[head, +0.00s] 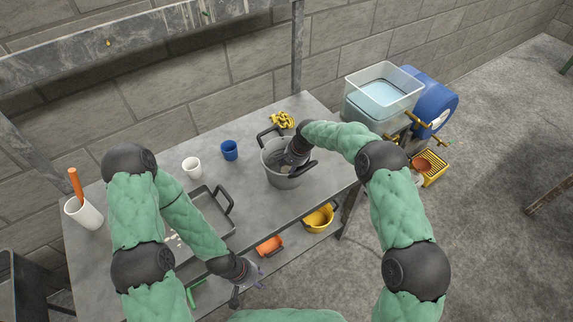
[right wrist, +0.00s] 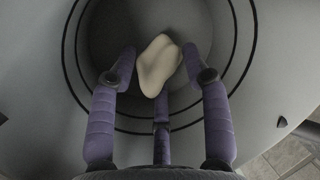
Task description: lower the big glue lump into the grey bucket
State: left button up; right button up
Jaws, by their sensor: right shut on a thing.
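The grey bucket (head: 283,180) stands upright on the grey table, with dark handles at its sides. My right gripper (head: 291,160) reaches down into its mouth. In the right wrist view, the right gripper's purple fingers (right wrist: 159,58) are shut on the big glue lump (right wrist: 157,70), a pale cream, uneven piece. The bucket's round inner wall (right wrist: 205,25) surrounds the lump; whether it touches the bottom I cannot tell. In the head view the lump is hidden. My left gripper (head: 250,287) is by the table's front edge, away from the bucket, fingers apart and empty.
A blue cup (head: 229,150), a white cup (head: 192,167) and a grey tray (head: 207,218) are left of the bucket. Yellow coiled material (head: 283,122) lies behind it. An orange container (head: 270,246) and a yellow bucket (head: 319,218) sit lower, at the front. A clear tank (head: 384,88) stands right.

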jog(key=shift+f+b, duration=0.45)
jog(key=shift+f, duration=0.35)
dwell(0.4)
dwell(0.4)
jog(key=o, duration=1.2)
jog(key=shift+o, duration=0.2)
notch_tip(320, 180, up, 10)
